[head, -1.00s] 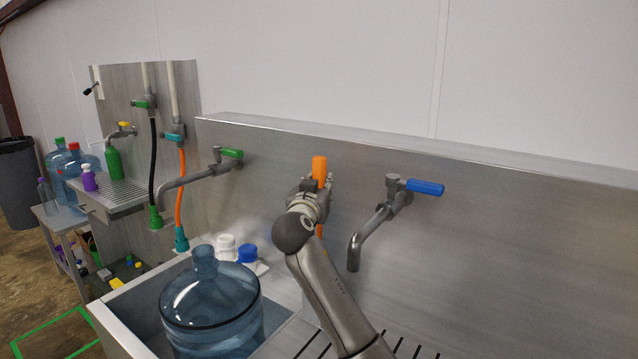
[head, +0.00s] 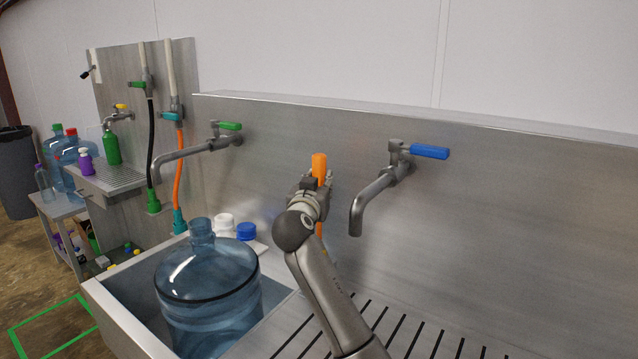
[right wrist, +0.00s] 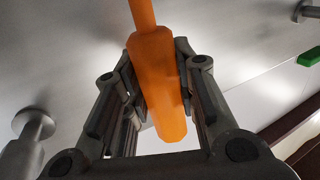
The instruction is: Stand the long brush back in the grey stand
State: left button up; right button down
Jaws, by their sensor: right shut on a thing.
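The long brush has an orange handle (head: 319,168) that sticks up above my right gripper (head: 316,190) in the head view. In the right wrist view the handle (right wrist: 157,85) runs between the two fingers of my right gripper (right wrist: 158,80), which is shut on it. A short orange length shows below the gripper in the head view; the brush's lower end is hidden behind my right arm. The grey stand cannot be made out; my arm covers the area below the brush. My left gripper is not in view.
A tap with a blue handle (head: 428,151) juts out right of the gripper, and a green-handled tap (head: 229,126) left. The slatted drainboard (head: 400,335) looks clear.

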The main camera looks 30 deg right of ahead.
jog(key=c, duration=1.1)
grip_release()
jog(key=v, duration=1.2)
jog(key=shift+r, duration=0.1)
